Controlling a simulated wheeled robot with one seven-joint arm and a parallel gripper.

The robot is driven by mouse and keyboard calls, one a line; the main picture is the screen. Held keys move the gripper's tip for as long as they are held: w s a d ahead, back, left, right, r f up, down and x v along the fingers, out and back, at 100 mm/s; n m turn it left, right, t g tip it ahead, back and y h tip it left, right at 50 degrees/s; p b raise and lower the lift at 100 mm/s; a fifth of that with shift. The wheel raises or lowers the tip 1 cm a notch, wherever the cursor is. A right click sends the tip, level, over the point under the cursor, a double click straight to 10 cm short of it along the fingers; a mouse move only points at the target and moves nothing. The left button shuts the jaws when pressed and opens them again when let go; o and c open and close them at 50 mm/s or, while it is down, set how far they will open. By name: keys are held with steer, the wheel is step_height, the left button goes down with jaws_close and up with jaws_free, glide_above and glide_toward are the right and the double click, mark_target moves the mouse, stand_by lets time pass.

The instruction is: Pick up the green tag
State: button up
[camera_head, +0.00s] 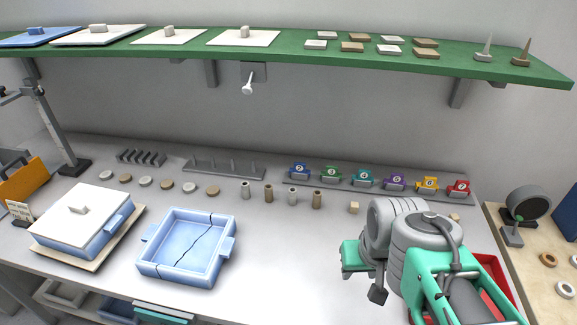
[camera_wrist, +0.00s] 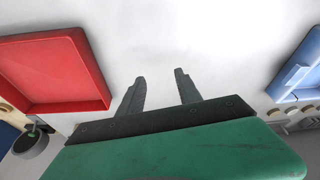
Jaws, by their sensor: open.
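The green tag (camera_head: 331,174) stands in a row of coloured numbered tags on a grey rack at the back of the bench, between the blue tag (camera_head: 299,171) and the teal tag (camera_head: 363,178). My gripper (camera_wrist: 161,77) is open, with empty space between its two dark fingers over the pale bench top. In the head view my arm is at the lower right, in front of and to the right of the green tag and well apart from it; the fingers are mostly hidden there. The green tag does not show in the wrist view.
A cracked blue tray (camera_head: 160,268) and a lidded blue box (camera_head: 82,221) sit at the left. A red tray (camera_head: 492,268) lies partly behind my arm. Small cylinders (camera_head: 268,194) stand before the tags. A green shelf (camera_head: 290,46) overhangs the back. The front middle bench is clear.

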steer(key=o, duration=0.4)
steer(key=w+r, duration=0.4)
steer(key=w, duration=0.8)
steer(key=shift+r+m+b, duration=0.25)
steer(key=shift+m+b, duration=0.05)
steer(key=m+t+b, duration=0.1)
steer(key=m, duration=0.1)
glide_toward(332, 167)
step_height(332, 167, down, 3)
steer(key=shift+h, duration=0.4)
steer(key=x, duration=0.2)
steer(key=w+p+x, duration=0.1)
steer(key=x, duration=0.4)
steer(key=shift+w+a, duration=0.2)
steer(key=shift+w, duration=0.1)
